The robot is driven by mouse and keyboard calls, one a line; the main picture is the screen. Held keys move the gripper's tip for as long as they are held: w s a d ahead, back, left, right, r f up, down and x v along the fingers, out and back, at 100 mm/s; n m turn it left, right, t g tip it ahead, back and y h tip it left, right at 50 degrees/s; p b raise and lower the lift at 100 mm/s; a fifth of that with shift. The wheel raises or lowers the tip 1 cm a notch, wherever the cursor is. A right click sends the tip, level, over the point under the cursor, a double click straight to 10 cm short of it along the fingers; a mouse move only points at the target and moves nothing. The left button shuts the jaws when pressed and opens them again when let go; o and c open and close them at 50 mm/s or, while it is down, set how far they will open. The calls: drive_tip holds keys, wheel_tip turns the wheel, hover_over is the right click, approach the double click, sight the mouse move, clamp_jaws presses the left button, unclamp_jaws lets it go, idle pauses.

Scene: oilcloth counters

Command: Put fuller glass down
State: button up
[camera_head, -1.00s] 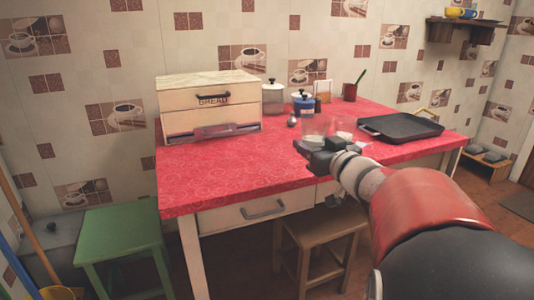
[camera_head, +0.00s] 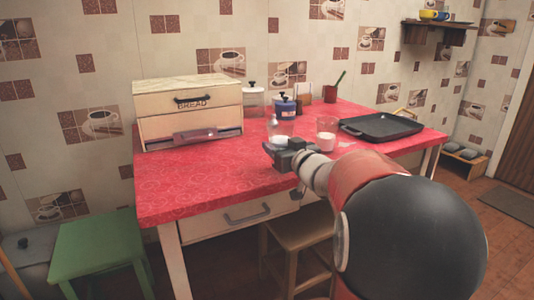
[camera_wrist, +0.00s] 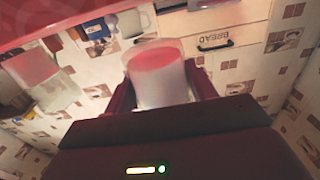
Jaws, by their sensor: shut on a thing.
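My gripper (camera_head: 280,147) is shut on a clear glass (camera_head: 281,128) with white contents, over the red counter's front middle. In the wrist view the held glass (camera_wrist: 160,80) is between the fingers, and that view looks upside down. I cannot tell whether its base touches the counter. A second clear glass (camera_head: 327,133) with white in its lower part stands on the counter to the right of my gripper. It also shows at the left of the wrist view (camera_wrist: 45,82). The fingers hide part of the held glass, so the two levels are hard to compare.
The red counter (camera_head: 205,178) is clear at left front. A bread box (camera_head: 188,97) stands at back left. A black tray (camera_head: 381,126) lies right. Stools stand below.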

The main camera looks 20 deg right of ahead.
sight(286, 137)
drive_tip(key=shift+w+a+f, duration=0.1)
drive_tip(key=shift+w+f, duration=0.35)
drive_tip(key=shift+w, duration=0.4)
drive_tip(key=shift+w+f, duration=0.45)
drive_tip(key=shift+w, duration=0.45)
drive_tip(key=shift+w+a+f, duration=0.1)
drive_tip(key=shift+w+f, duration=0.35)
drive_tip(key=shift+w, duration=0.4)
drive_tip(key=shift+f+b, duration=0.3)
drive_tip(key=shift+f, duration=0.05)
drive_tip(key=o, duration=1.3)
drive_tip(key=shift+f, duration=0.1)
drive_tip(key=shift+c, duration=0.2)
drive_tip(key=shift+d, duration=0.1)
drive_tip(key=s, duration=0.6)
drive_tip(key=shift+s, duration=0.35)
drive_tip(key=shift+o, duration=0.5)
drive_tip(key=shift+s, duration=0.35)
drive_tip(key=shift+o, duration=0.7)
wheel_tip(286, 137, up, 7)
drive_tip(key=shift+p, duration=0.95)
drive_tip(key=w, duration=0.7)
drive_tip(key=shift+w+f, duration=0.35)
drive_tip(key=shift+w, duration=0.05)
